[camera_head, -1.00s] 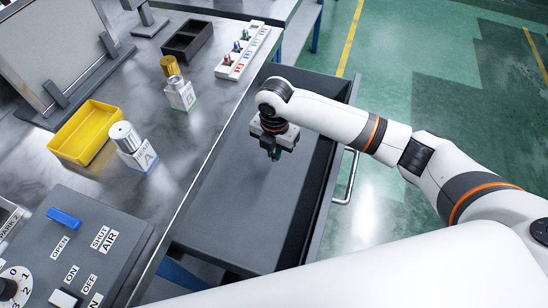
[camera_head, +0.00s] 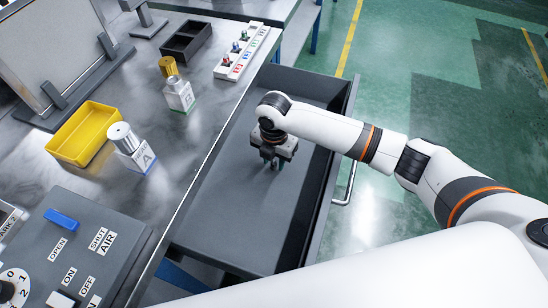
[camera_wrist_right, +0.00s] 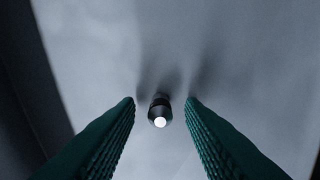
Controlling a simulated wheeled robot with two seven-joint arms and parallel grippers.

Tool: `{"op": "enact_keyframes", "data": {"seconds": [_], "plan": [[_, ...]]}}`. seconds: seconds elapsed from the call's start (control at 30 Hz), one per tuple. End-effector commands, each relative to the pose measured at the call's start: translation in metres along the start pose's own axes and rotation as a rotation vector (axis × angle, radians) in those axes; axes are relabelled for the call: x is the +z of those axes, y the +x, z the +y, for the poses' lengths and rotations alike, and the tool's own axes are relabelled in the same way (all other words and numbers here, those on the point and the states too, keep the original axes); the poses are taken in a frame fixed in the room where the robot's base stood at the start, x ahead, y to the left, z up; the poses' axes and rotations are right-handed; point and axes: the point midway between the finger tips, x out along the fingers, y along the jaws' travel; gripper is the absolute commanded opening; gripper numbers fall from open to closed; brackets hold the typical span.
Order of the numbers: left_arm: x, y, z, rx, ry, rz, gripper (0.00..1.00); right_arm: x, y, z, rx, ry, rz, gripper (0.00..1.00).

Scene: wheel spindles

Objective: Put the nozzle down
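The nozzle (camera_wrist_right: 160,110) is a small dark piece with a bright round end, seen in the right wrist view. It stands between the two green ridged fingers of my right gripper (camera_wrist_right: 161,101), with a gap on each side. My right gripper (camera_head: 277,162) is open, low over the floor of the pulled-out grey drawer (camera_head: 225,215). In the head view I cannot make out the nozzle under the gripper. My left gripper is not in view.
On the bench left of the drawer are a yellow bin (camera_head: 82,134), bottle A (camera_head: 133,150), bottle B (camera_head: 179,92), a white rack of small coloured tips (camera_head: 242,52), a black tray (camera_head: 186,40) and an air control panel (camera_head: 75,245). The drawer floor around the gripper is clear.

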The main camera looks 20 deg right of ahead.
Motion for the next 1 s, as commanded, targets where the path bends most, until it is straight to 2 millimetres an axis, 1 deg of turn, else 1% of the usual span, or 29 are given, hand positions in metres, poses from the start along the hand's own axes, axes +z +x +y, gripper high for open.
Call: {"op": "enact_keyframes", "data": {"seconds": [0.07,0.17,0.27,0.5,0.6,0.7,0.83,1.0], "plan": [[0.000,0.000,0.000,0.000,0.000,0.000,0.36,0.000,-0.002,0.000,-0.001,0.000,0.000,0.35],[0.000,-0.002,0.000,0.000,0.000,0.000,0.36,0.000,-0.011,-0.001,-0.002,0.000,0.000,0.35],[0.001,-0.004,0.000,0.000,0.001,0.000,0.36,-0.001,-0.029,-0.001,-0.003,-0.001,0.002,0.35],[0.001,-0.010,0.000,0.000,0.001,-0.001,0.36,-0.001,-0.081,-0.001,-0.003,-0.001,0.002,0.35],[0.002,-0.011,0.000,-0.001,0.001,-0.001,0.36,0.000,-0.099,-0.001,-0.003,0.000,0.001,0.35],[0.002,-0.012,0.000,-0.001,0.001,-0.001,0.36,-0.001,-0.112,-0.001,-0.002,0.000,0.001,0.35],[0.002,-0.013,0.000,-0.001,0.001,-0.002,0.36,0.000,-0.121,0.000,0.000,0.000,-0.001,0.35],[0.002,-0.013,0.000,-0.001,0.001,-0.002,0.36,0.000,-0.123,0.000,0.001,0.000,-0.001,0.35]]}}
